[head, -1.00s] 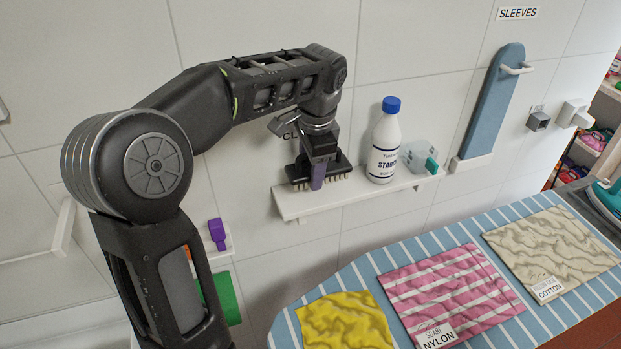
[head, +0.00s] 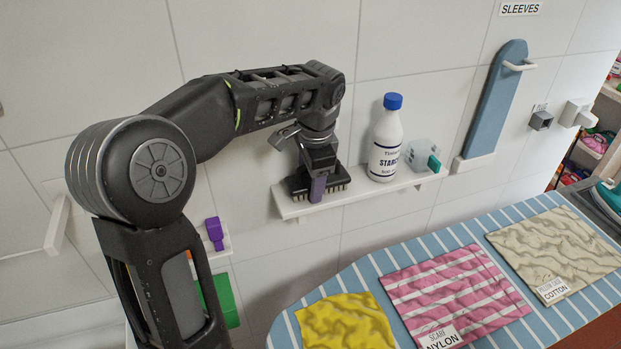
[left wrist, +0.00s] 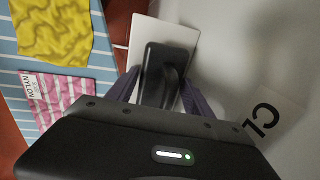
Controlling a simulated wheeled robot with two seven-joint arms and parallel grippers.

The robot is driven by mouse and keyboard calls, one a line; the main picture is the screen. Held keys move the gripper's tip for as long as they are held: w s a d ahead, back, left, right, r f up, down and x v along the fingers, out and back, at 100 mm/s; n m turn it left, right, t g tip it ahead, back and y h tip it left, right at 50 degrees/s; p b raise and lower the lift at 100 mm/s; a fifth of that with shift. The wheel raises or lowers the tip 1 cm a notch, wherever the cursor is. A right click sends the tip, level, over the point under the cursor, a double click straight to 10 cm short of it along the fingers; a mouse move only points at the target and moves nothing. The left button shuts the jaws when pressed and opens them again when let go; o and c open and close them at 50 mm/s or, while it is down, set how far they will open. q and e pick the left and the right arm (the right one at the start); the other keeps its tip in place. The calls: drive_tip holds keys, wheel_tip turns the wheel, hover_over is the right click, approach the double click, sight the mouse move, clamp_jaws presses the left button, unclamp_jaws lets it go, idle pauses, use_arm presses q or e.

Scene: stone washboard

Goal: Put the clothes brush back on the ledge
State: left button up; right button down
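The clothes brush (head: 335,182) is dark with pale bristles pointing down. It sits over the left part of the white wall ledge (head: 357,192), level, with its bristles at or just above the surface; I cannot tell whether they touch. My left gripper (head: 318,188) comes down on it from above, with a purple finger in front of the brush. In the left wrist view the dark brush (left wrist: 165,60) lies between the two fingers (left wrist: 160,88), which adjoin its sides, with the ledge (left wrist: 180,25) behind it. My right gripper is not in view.
A starch bottle (head: 385,150) and a clear container (head: 418,156) with a green part stand on the ledge, right of the brush. A purple object (head: 214,233) is on a small ledge at lower left. The striped ironing board (head: 375,265) with cloths lies in front.

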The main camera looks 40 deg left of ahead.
use_arm(q)
drive_tip(key=shift+r, duration=0.1)
drive_tip(key=shift+r+p, duration=0.5)
drive_tip(key=shift+r, duration=0.05)
drive_tip(key=shift+s+d+r+p, duration=0.15)
drive_tip(key=shift+r+p, duration=0.25)
drive_tip(key=shift+r, duration=0.25)
drive_tip(key=shift+d+r+p, duration=0.1)
drive_tip(key=shift+r+p, duration=0.3)
drive_tip(key=shift+r, duration=0.2)
drive_tip(key=r, duration=0.3)
drive_tip(key=shift+s+d+r, duration=0.15)
drive_tip(key=shift+s+d, duration=0.05)
drive_tip(key=shift+d, duration=0.1)
drive_tip(key=shift+r, duration=0.35)
drive_tip(key=shift+c, duration=0.3)
idle(0.5)
